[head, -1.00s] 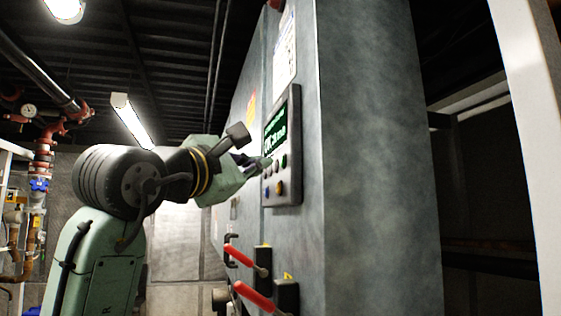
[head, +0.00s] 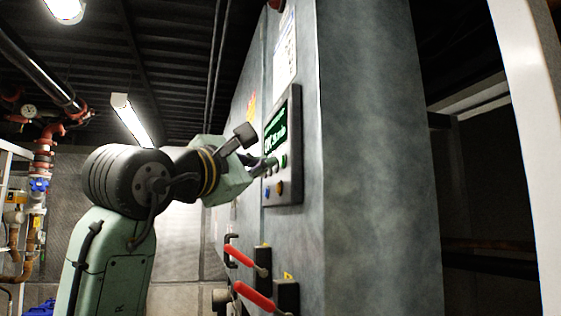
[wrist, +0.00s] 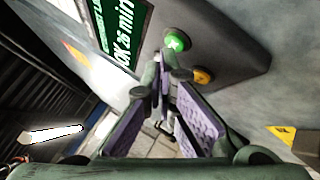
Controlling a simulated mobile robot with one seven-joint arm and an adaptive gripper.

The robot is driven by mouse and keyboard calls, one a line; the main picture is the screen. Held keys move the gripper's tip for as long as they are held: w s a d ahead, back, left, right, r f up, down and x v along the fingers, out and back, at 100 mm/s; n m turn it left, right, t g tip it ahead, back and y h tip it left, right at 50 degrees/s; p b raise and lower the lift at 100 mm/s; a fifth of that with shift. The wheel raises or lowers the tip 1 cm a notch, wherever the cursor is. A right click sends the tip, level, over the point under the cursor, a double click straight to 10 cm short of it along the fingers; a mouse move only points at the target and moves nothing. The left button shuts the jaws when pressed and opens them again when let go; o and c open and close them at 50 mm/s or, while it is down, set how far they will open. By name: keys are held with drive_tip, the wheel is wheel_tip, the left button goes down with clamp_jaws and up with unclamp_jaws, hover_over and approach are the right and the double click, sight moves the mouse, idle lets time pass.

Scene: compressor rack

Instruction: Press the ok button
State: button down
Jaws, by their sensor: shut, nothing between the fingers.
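A control panel (head: 292,180) with a dark screen (head: 275,132) and small buttons is on the grey cabinet in the head view. In the wrist view the screen (wrist: 122,35) shows "OK 26 min" in tilted text. A lit green button (wrist: 177,40) with a pale mark is on the panel; it also shows in the head view (head: 284,160). An orange button (wrist: 202,76) is beside it. I cannot read an "ok" label on any button. My gripper (head: 271,165) is shut and empty, its tips at the button row, left of the green button. Contact cannot be told; the gripper (wrist: 162,62) hides part of the panel.
Two red-handled levers (head: 247,258) stick out from the cabinet below the panel. A yellow warning label (wrist: 283,134) is on the cabinet. Pipes with a gauge (head: 29,111) stand at the far left. A white post (head: 530,120) is at the right.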

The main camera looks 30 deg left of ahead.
drive_tip(key=shift+w+d, duration=0.3)
drive_tip(key=shift+w, duration=0.05)
idle(0.7)
drive_tip(key=shift+s+a, duration=0.55)
drive_tip(key=shift+s, duration=0.1)
drive_tip(key=s+a, duration=0.3)
drive_tip(key=shift+s+a+p, duration=0.1)
drive_tip(key=shift+s+p, duration=0.2)
drive_tip(key=shift+s, duration=0.1)
drive_tip(key=shift+f, duration=0.1)
idle(0.8)
